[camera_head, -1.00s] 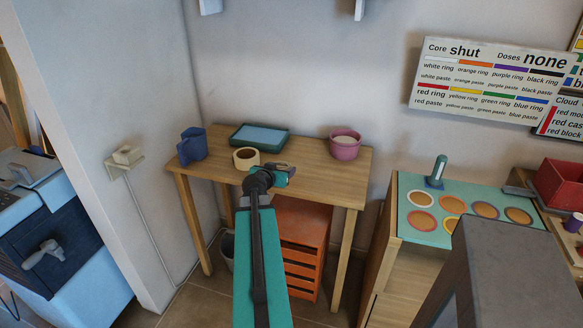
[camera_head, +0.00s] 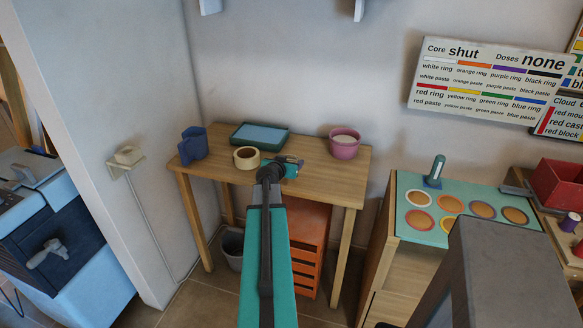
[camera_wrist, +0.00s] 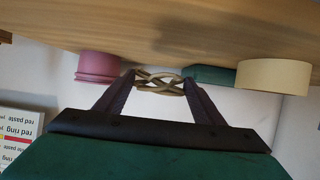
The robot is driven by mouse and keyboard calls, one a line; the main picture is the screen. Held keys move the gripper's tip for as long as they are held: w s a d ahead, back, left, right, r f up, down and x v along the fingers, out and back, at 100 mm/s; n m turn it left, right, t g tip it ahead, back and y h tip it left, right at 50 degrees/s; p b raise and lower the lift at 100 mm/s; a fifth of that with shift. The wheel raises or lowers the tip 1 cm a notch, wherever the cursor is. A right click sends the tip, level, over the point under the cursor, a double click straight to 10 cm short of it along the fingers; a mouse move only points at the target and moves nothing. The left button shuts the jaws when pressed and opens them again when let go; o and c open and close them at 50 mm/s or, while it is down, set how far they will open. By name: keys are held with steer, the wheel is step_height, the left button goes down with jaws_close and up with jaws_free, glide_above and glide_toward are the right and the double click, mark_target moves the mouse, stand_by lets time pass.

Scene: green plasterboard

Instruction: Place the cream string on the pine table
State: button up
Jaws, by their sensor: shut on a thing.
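The cream string (camera_wrist: 160,83) is a small looped, twisted bundle between my fingertips in the wrist view. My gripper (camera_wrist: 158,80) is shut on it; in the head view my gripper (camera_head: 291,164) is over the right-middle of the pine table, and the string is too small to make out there. The pine table (camera_head: 318,178) has a light wooden top, which also shows upside down across the top of the wrist view (camera_wrist: 150,35). I cannot tell whether the string touches the tabletop.
On the table stand a blue jug (camera_head: 193,145), a green tray with a blue inside (camera_head: 237,141), a cream roll (camera_head: 246,164) left of my gripper, and a pink pot (camera_head: 344,150) to its right. The front right of the top is clear. An orange drawer unit (camera_head: 309,232) sits underneath.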

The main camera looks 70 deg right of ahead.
steer(key=shift+s+d+p, duration=0.1)
steer(key=shift+d+p, duration=0.2)
steer(key=shift+d, duration=0.4)
steer(key=shift+a+f+p, duration=0.1)
steer(key=shift+f+p, duration=0.2)
steer(key=shift+f, duration=1.5)
steer(key=shift+f, duration=0.15)
steer(key=o, duration=1)
steer(key=shift+o, duration=0.2)
steer(key=shift+r, duration=0.2)
steer(key=shift+b+v, duration=1.3)
steer(key=shift+v, duration=4.45)
